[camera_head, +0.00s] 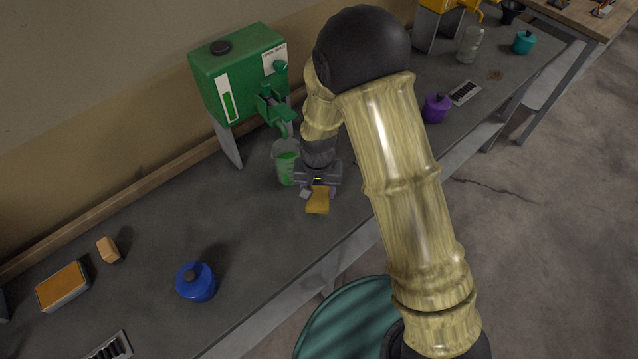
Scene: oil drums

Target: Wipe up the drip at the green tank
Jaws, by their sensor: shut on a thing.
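The green tank (235,70) stands on legs at the back of the bench, with a green spout over a clear jug (287,165) that holds green liquid. My gripper (318,188) is just right of the jug, pointing down. It is shut on a yellow-orange cloth or sponge (317,202), low over the bench top or on it; I cannot tell whether they touch. No drip shows at the green tank; my gripper and the held piece hide part of the bench there.
The grey bench (270,225) also holds a blue can (196,282), a tan block (108,250), an orange-topped tray (63,287), and a purple can (436,108). A brown stain (495,75) lies near a yellow tank (445,6). Bare bench lies front-left of my gripper.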

